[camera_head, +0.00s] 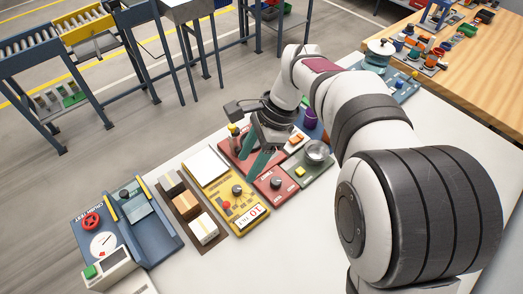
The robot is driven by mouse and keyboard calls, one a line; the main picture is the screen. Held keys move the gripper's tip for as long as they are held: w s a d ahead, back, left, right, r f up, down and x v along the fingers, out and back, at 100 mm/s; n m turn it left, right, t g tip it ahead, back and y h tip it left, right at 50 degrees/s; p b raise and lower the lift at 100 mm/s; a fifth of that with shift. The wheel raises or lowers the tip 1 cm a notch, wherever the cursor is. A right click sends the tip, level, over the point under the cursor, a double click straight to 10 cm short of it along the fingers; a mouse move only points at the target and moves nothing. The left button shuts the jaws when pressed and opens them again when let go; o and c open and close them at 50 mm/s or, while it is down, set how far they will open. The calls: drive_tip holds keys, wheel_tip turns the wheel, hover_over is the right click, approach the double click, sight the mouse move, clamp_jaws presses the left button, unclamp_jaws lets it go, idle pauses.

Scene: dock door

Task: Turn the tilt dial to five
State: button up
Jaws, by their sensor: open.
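A yellow panel (222,178) lies on the white table and carries a black round dial (237,190), a small red knob (226,205) and a white display (252,216) that seems to read 10 with small lettering. Beside it, a red panel (268,194) has another dark dial (276,183) with small white lettering. The lettering is too small to tell which one is the tilt dial or where its pointer stands. My gripper (254,160) is open with teal fingers, pointing down above the red panel area, behind and right of the yellow panel's dial. It appears to hold nothing.
A green panel with a metal bowl (317,151) and yellow button stands right of the red panel. A brown tray with boxes (203,228) and a blue station with a red handwheel (90,221) are left. Bare white table (300,235) lies in front.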

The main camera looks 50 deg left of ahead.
sight(228, 203)
drive_tip(key=x, duration=1.5)
drive_tip(key=shift+d+f, duration=0.1)
drive_tip(key=shift+f, duration=0.2)
drive_tip(key=shift+c, duration=0.2)
clamp_jaws()
